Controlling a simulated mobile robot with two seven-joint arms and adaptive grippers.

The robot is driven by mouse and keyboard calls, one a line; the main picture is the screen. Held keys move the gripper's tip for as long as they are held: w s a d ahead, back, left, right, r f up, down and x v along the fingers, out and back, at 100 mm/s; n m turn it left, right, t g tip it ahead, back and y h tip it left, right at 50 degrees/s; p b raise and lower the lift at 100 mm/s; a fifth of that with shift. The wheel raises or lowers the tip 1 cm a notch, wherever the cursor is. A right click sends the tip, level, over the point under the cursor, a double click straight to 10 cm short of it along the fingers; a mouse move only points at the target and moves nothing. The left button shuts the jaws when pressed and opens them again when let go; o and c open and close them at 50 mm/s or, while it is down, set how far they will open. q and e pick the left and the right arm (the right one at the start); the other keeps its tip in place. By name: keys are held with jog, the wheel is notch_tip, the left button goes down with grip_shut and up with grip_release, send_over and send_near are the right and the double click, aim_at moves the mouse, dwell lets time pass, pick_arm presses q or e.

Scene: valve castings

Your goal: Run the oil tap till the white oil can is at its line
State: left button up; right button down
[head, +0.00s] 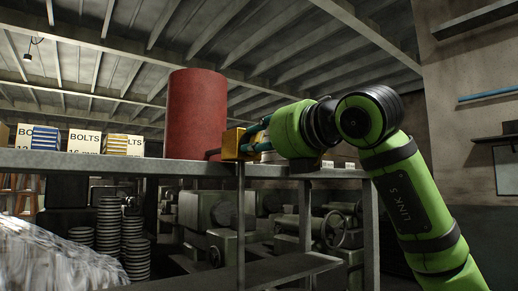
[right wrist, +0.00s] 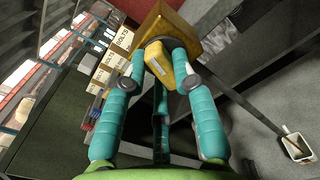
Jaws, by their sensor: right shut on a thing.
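A red drum (head: 197,113) stands upright on the shelf in the head view, with a yellow tap block (head: 236,144) beside its right side. In the right wrist view the tap block (right wrist: 192,25) is at the top, with a yellow handle (right wrist: 162,66) towards me. My right gripper (head: 258,139) is at the tap; its teal fingers (right wrist: 163,68) are shut on the handle. A small white open container (right wrist: 297,146) is at the right of the wrist view, perhaps the oil can. Its line and oil level cannot be made out. My left gripper is out of view.
The grey shelf (head: 110,163) carries boxes marked BOLTS (head: 85,141) left of the drum. Valve castings (head: 205,210) and stacked discs (head: 134,245) are below it. A crumpled clear sheet (head: 50,262) covers the lower left. A wall shelf (head: 490,95) is at right.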

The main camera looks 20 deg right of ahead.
jog(key=shift+m+b, duration=0.55)
jog(key=shift+m, duration=0.65)
jog(key=shift+r, duration=0.1)
jog(key=c, duration=1)
grip_release()
jog(key=shift+s+d, duration=0.1)
jog(key=shift+s, duration=0.05)
jog(key=v, duration=1.1)
jog(key=shift+s+d, duration=0.1)
jog(key=shift+s, duration=0.3)
